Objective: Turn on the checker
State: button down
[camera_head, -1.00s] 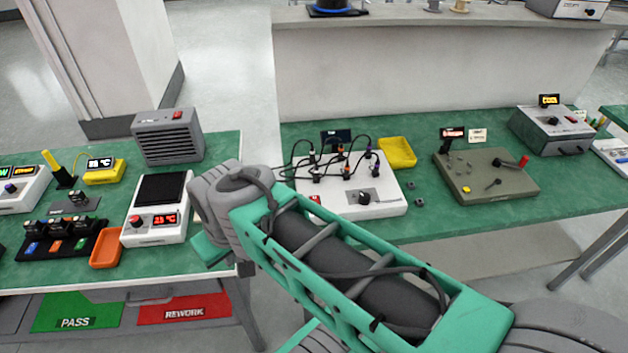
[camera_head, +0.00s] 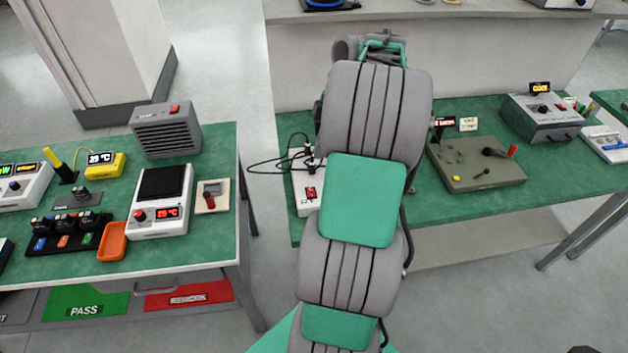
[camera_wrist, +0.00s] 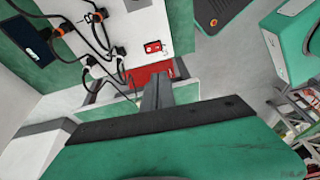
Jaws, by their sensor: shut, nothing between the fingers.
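A white box (camera_head: 305,207) with black cables and a red switch (camera_head: 311,193) stands on the right bench, partly hidden behind my arm. It also shows in the wrist view (camera_wrist: 178,30), with cable plugs and a small red switch (camera_wrist: 153,47). No readable label tells me whether this box is the checker. My gripper (camera_wrist: 157,78) is shut and empty; its fingers point towards the box's edge, close to a red strip (camera_wrist: 139,74). I cannot tell whether they touch it. In the head view my arm hides the fingertips.
A grey-green panel (camera_head: 470,181) with knobs and a grey box with a lit display (camera_head: 541,88) stand to the right. The left bench holds a grey vented box (camera_head: 167,130), a white unit with a red display (camera_head: 150,228) and an orange tray (camera_head: 113,241). Floor shows between the benches.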

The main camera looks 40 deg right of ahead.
jog(key=shift+s+d+f, duration=0.1)
jog(key=shift+s+d, duration=0.15)
jog(key=shift+d, duration=0.2)
send_near(311, 195)
jog(key=x, duration=0.5)
jog(key=shift+w+a, duration=0.15)
jog(key=shift+w, duration=0.05)
jog(key=shift+f, duration=0.75)
